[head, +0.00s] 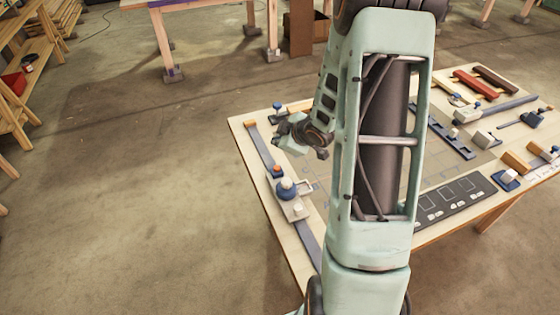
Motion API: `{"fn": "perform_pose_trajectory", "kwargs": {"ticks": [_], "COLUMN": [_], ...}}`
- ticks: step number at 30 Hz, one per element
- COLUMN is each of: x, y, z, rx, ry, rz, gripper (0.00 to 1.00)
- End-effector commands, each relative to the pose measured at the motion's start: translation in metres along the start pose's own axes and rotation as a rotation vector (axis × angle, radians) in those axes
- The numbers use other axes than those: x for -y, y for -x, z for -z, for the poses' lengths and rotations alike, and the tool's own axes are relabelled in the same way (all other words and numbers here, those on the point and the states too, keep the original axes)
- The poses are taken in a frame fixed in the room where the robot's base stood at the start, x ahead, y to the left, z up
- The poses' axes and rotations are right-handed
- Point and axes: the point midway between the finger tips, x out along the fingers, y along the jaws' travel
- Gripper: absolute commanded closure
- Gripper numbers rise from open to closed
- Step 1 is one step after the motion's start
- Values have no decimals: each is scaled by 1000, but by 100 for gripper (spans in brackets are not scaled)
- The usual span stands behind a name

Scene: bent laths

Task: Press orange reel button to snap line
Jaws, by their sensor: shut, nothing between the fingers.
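A long grey strip (262,148) lies along the left edge of the wooden table (236,124). Near its middle sits a blue rounded part (288,192) on a pale plate. Just beyond it is a small orange-red cap (277,169), which looks like the orange reel button. My gripper (290,140) is over the table's left side, a little beyond and to the right of the cap, and apart from it. It is shut and small in view; its fingertips are hard to make out. My arm hides the middle of the table.
A dark panel (455,200), a blue slotted bar (442,132), and red and brown blocks (476,83) lie on the right. Shelving (20,80) stands far left; the floor between is clear.

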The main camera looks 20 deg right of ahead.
Motion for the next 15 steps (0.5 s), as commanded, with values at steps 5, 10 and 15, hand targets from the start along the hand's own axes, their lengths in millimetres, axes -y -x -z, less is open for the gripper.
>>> {"fn": "perform_pose_trajectory", "kwargs": {"ticks": [5,10,15], "x": [2,2,2], "y": [1,1,1], "z": [2,2,2], "rx": [-29,-32,-31], "ry": [41,46,44], "rz": [10,11,11], "gripper": [100,100,100]}}
